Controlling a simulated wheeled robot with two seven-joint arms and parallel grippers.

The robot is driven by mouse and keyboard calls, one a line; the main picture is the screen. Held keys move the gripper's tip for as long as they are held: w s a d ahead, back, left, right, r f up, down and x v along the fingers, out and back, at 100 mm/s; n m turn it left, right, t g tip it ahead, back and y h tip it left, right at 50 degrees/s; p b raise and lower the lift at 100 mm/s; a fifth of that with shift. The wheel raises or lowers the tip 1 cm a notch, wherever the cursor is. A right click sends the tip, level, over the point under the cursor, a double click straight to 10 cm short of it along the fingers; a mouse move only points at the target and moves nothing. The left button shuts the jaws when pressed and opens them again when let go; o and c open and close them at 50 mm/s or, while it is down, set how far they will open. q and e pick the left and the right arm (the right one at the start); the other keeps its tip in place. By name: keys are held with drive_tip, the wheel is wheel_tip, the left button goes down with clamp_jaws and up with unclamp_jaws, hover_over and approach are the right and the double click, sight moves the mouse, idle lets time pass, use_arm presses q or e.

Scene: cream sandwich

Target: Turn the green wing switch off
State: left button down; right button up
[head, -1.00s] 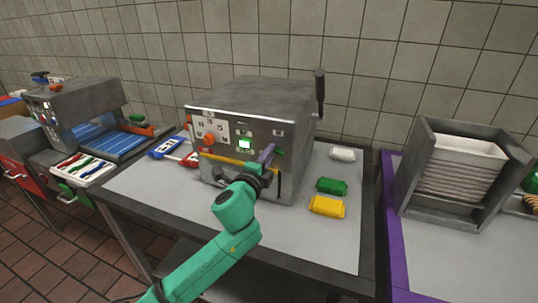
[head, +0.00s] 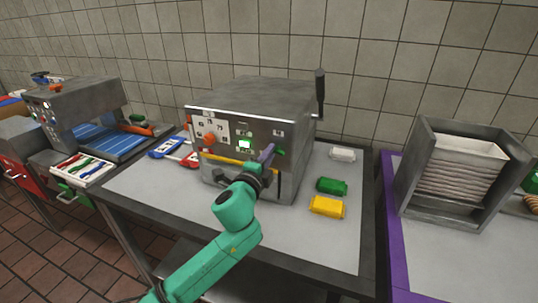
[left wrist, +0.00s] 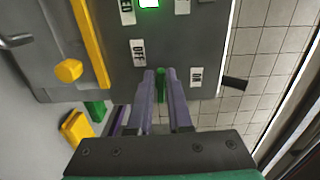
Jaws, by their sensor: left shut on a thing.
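The grey machine (head: 255,100) stands on the table, its front panel toward me. My left gripper (head: 267,153) is at the right part of that panel. In the left wrist view its two purple fingers (left wrist: 166,86) are shut on the green wing switch (left wrist: 160,88), which shows as a narrow green strip between them. An OFF label (left wrist: 138,52) and an ON label (left wrist: 196,76) sit on either side of the switch. The fingers hide most of the switch, so its exact angle is hard to tell. My right gripper is not in view.
A lit green screen (head: 245,144) and a yellow bar (head: 226,159) are on the panel. White (head: 342,154), green (head: 331,186) and yellow (head: 327,207) packets lie right of the machine. A dark upright lever (head: 320,88) rises at its right side. The table front is clear.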

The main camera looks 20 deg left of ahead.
use_arm(q)
drive_tip(key=shift+f, duration=0.2)
idle(0.4)
drive_tip(key=c, duration=0.9)
unclamp_jaws()
drive_tip(key=shift+c, duration=0.2)
drive_tip(key=shift+d+r, duration=0.1)
drive_tip(key=shift+s, duration=0.1)
drive_tip(key=s+a+b, duration=0.1)
drive_tip(key=s+b, duration=0.2)
drive_tip(key=s, duration=1.1)
drive_tip(key=shift+s, duration=0.15)
